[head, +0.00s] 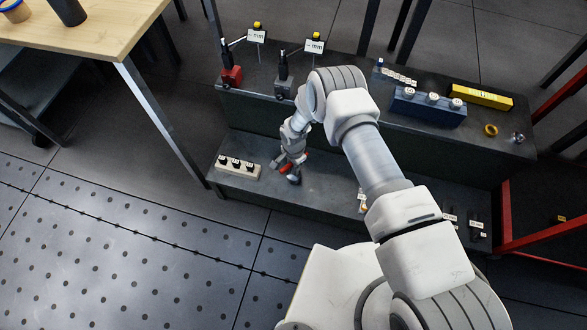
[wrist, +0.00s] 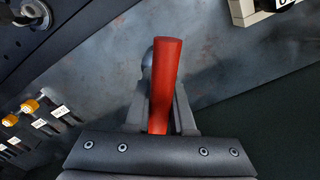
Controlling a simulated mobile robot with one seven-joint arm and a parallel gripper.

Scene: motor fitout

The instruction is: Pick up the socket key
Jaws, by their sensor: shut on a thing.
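The socket key shows as a red handle (wrist: 165,75) in the wrist view. It stands between the two fingers of my gripper (wrist: 160,108), which are shut on it. In the head view my gripper (head: 284,172) is low over the lower shelf, with the red handle (head: 286,168) at its fingers. The far end of the key is hidden, and I cannot tell whether it touches the shelf.
On the lower shelf (head: 330,185), a pale rack (head: 238,169) with black pieces stands left of my gripper. Labelled pieces lie to the right. A wooden table (head: 105,25) is at upper left.

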